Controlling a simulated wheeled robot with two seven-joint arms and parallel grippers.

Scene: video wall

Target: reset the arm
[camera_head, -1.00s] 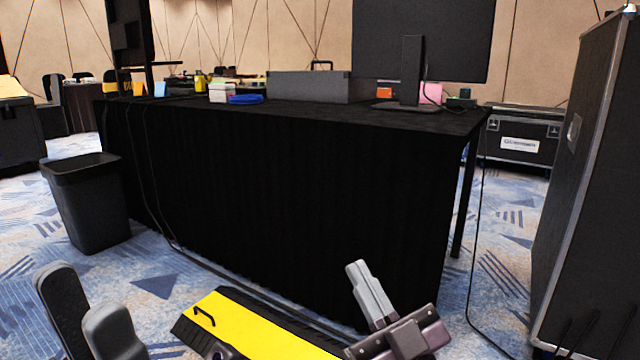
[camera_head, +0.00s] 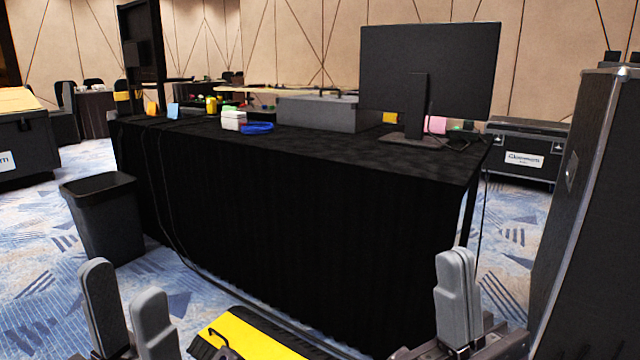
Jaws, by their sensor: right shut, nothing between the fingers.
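My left gripper (camera_head: 126,290) is at the bottom left. Its two grey fingers point up and stand apart with nothing seen between them. My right gripper (camera_head: 457,280) is at the bottom, right of centre, in front of the black-draped table (camera_head: 300,225). Its grey fingers point up and are together, with nothing held. The lower parts of both grippers are cut off by the picture's edge.
A black bin (camera_head: 102,220) stands left of the table. A yellow-and-black object (camera_head: 245,335) lies low between my grippers. A tall black case (camera_head: 590,210) stands close on the right. A monitor (camera_head: 428,75) and a grey box (camera_head: 325,113) stand on the table.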

